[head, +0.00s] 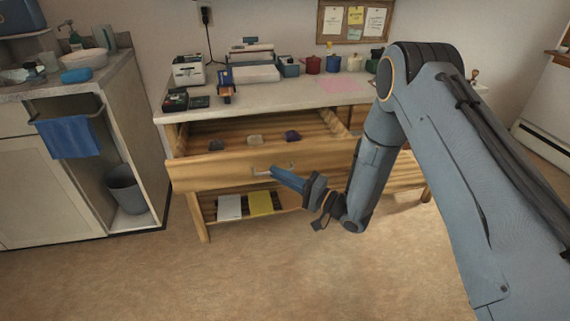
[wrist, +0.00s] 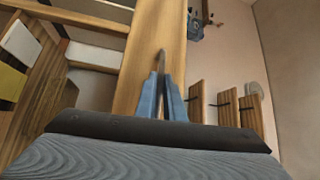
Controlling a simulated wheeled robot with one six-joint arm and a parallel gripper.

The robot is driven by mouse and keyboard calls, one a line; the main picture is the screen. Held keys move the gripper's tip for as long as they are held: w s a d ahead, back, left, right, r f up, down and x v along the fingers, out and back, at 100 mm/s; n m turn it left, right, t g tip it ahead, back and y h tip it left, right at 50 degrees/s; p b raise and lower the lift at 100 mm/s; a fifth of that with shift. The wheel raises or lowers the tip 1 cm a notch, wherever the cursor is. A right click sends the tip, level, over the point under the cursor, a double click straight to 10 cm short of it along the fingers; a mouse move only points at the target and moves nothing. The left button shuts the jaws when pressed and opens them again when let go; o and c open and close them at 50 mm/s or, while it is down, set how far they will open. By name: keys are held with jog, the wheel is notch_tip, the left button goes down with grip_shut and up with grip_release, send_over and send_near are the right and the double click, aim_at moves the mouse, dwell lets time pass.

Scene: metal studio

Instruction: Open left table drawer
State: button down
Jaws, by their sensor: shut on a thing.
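The left table drawer (head: 215,171) is pulled out from the wooden table (head: 235,101), and its inside shows in the head view. In the wrist view the fingers (wrist: 163,92) close around the handle (wrist: 161,60) in front of the wooden drawer face (wrist: 147,50). The fingers hide part of the handle.
A shelf under the table holds a white item (head: 229,207) and a yellow item (head: 260,203). A counter with a blue towel (head: 68,137) and a grey bin (head: 125,190) stands at left. The floor (head: 200,285) in front is clear.

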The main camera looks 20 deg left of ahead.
jog(key=shift+s+d, duration=0.3)
jog(key=shift+s, duration=0.25)
jog(key=c, duration=1.9)
grip_release()
jog(key=shift+o, duration=0.2)
jog(key=v, duration=0.7)
jog(key=shift+d, duration=0.35)
jog(key=shift+s, duration=0.1)
